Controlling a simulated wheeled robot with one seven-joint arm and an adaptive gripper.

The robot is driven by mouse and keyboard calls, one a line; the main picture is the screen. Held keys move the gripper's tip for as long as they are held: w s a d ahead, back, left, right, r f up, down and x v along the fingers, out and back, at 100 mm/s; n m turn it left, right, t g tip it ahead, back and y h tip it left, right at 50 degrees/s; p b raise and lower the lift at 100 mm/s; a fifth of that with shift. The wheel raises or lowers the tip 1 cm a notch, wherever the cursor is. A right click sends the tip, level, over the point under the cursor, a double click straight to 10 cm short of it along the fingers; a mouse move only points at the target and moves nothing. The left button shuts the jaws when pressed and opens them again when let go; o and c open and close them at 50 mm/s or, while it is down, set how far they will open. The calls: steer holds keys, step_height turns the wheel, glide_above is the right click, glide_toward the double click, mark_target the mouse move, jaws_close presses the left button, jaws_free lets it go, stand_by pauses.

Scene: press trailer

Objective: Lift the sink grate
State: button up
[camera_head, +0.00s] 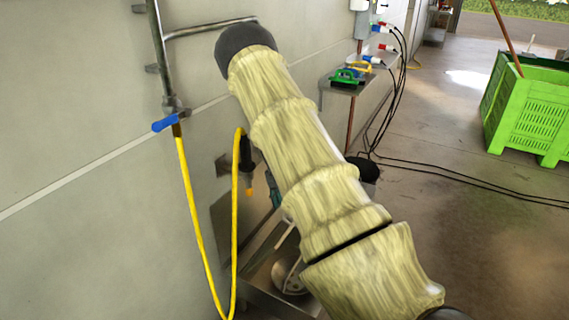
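A steel sink (262,296) stands against the wall at the bottom centre. A rounded metal shape with a pale bar-like piece (289,277) shows inside it, partly hidden behind my arm. I cannot tell for sure whether this piece is the sink grate. My own arm, in a pale wrinkled cover, crosses the view from lower right to upper left and hides the sink's right side. My gripper cannot be made out.
A yellow hose (188,215) hangs from a wall pipe with a blue valve handle (165,123). A dark nozzle with an orange tip (248,178) hangs above the sink. A small shelf (347,84), black cables (440,172) and a green crate (530,112) are at right.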

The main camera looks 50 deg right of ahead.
steer(key=shift+o, duration=1.1)
steer(key=shift+w+a+f, duration=0.2)
steer(key=shift+a+f, duration=0.1)
steer(key=shift+f, duration=0.15)
steer(key=shift+r, duration=0.2)
steer(key=shift+c, duration=1.1)
steer(key=shift+d+f, duration=0.1)
steer(key=shift+d, duration=0.1)
steer(key=shift+r, duration=0.2)
steer(key=shift+d, duration=0.1)
step_height(320, 180, up, 12)
steer(key=w, duration=0.2)
steer(key=shift+a+f, duration=0.2)
steer(key=shift+a, duration=0.05)
